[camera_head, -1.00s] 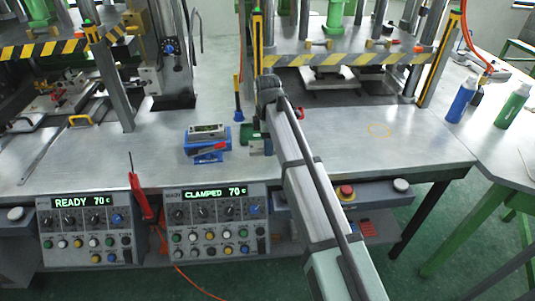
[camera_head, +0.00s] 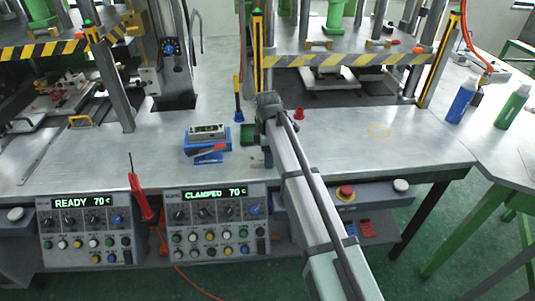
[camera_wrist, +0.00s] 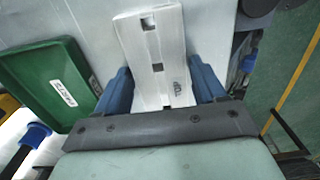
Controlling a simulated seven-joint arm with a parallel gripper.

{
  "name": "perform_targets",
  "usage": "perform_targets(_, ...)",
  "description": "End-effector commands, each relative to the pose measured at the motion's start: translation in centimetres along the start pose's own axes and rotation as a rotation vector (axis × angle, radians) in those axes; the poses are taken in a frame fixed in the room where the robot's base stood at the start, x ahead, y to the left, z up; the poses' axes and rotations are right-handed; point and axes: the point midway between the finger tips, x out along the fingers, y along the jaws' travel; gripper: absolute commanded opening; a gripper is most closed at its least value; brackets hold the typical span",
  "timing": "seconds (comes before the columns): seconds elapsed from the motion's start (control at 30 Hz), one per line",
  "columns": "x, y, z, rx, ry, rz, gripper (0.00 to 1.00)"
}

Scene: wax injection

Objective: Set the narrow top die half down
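The narrow top die half (camera_wrist: 158,62) is a pale grey slab with small square holes and a dark mark, seen in the wrist view. It lies between the two blue fingers of my gripper (camera_wrist: 163,88), which sit against both its long sides. Its near end is hidden behind the gripper's dark bar. Whether it touches the metal table below cannot be told. In the head view my gripper (camera_head: 268,158) is low over the bench, mostly hidden by my arm, and the die half cannot be made out there.
A green labelled tray (camera_wrist: 48,82) lies left of the gripper; it also shows in the head view (camera_head: 248,134). A blue stand with a grey block (camera_head: 207,146) is farther left. The press with a striped bar (camera_head: 345,60) stands behind.

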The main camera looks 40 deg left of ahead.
Motion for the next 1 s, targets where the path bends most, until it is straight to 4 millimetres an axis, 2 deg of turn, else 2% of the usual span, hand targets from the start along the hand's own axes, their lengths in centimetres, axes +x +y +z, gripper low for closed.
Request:
perform_targets(0.03, 0.0, 0.0, 0.0, 0.0, 0.0, 0.0, 0.75)
perform_targets(0.17, 0.0, 0.0, 0.0, 0.0, 0.0, 0.0, 0.87)
perform_targets(0.53, -0.7, 0.0, 0.0, 0.0, 0.0, 0.001, 0.87)
perform_targets(0.67, -2.4, 0.1, 0.0, 0.0, 0.0, 0.002, 0.87)
perform_targets(1.0, -8.4, 0.1, 0.0, 0.0, 0.0, 0.002, 0.87)
